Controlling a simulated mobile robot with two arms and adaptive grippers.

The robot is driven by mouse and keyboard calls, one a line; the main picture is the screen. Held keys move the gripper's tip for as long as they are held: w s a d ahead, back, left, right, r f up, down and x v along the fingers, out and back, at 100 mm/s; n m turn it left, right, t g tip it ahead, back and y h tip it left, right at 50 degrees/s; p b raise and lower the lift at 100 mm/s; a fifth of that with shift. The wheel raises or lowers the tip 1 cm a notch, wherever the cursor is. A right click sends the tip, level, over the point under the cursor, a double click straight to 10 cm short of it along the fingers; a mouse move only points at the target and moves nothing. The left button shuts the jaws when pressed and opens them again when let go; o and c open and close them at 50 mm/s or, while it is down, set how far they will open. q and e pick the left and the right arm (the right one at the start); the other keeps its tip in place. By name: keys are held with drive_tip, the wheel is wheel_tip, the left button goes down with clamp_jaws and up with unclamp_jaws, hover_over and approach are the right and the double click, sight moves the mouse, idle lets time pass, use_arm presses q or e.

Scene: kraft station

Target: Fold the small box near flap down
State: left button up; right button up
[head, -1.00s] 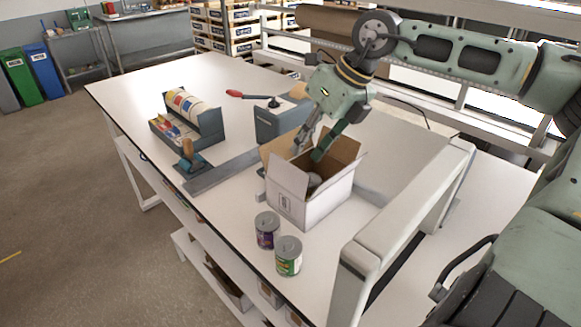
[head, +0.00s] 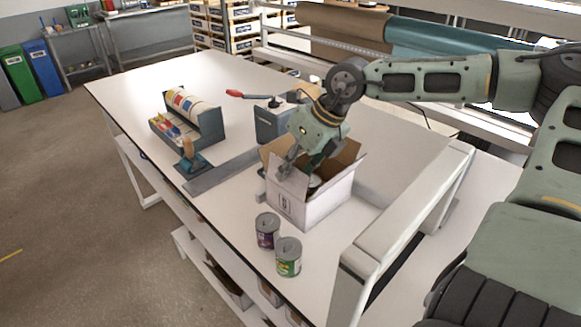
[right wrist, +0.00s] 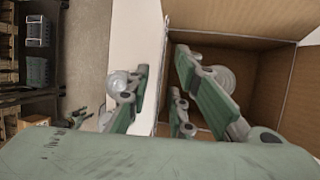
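The small box (head: 317,210) is white outside and brown inside. It stands open on the table, its flaps raised. The near flap (head: 284,184) stands up at the box's front left. My right gripper (head: 300,166) is open at the top of this flap, one finger outside it and one over the inside. The right wrist view shows the two fingers apart (right wrist: 160,68), with the brown box interior (right wrist: 260,75) under the right finger. Contact with the flap is unclear. A round grey-topped item (right wrist: 221,78) lies inside the box, partly hidden. My left gripper is out of view.
A purple-labelled can (head: 267,231) and a green-labelled can (head: 288,258) stand before the box. A tape dispenser (head: 208,124) and a grey device with a red-handled lever (head: 270,122) stand farther left. A white frame (head: 400,222) rises on the right. The table's far left is clear.

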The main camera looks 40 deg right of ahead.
sight(280, 184)
drive_tip(key=shift+c, duration=0.4)
clamp_jaws()
drive_tip(key=d+y+b, duration=0.1)
drive_tip(key=f+y+b, duration=0.1)
drive_tip(key=y+b, duration=0.1)
drive_tip(key=shift+w+d+m, duration=0.1)
drive_tip(key=shift+d+m, duration=0.25)
drive_tip(key=shift+m, duration=0.05)
drive_tip(key=shift+d+f+m+y+b, duration=0.2)
drive_tip(key=shift+d+f+y+b, duration=0.1)
drive_tip(key=shift+y+b, duration=0.8)
drive_tip(key=shift+d+f+m+y+b, duration=0.25)
drive_tip(key=shift+y+b, duration=0.45)
drive_tip(key=shift+b, duration=0.8)
drive_tip(key=shift+r, duration=0.15)
